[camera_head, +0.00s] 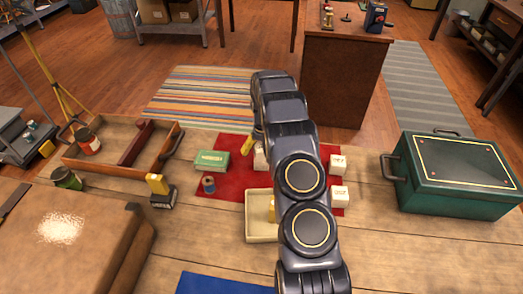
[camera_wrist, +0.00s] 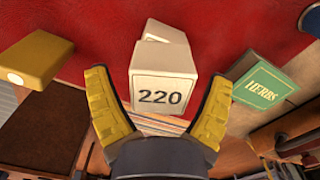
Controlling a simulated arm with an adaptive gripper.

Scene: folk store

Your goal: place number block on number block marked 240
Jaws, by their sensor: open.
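A white block marked 220 (camera_wrist: 160,88) stands on the red cloth between and just beyond the tips of my gripper (camera_wrist: 160,105), which is open with yellow pads either side. A second white block (camera_wrist: 160,30) shows partly behind it; its marking is hidden. In the head view, my arm hides most of my gripper. A white block (camera_head: 259,158) is partly visible beside the arm. Two more white blocks, one farther (camera_head: 338,163) and one nearer (camera_head: 339,197), sit right of the arm. Their markings are too small to read, so I cannot pick out 240.
A green herbs box (camera_head: 212,161) and a small blue can (camera_head: 209,185) are left of the arm. A cream tray (camera_head: 258,237) is nearer. A wooden crate (camera_head: 96,157) stands left, a green metal chest (camera_head: 455,180) right.

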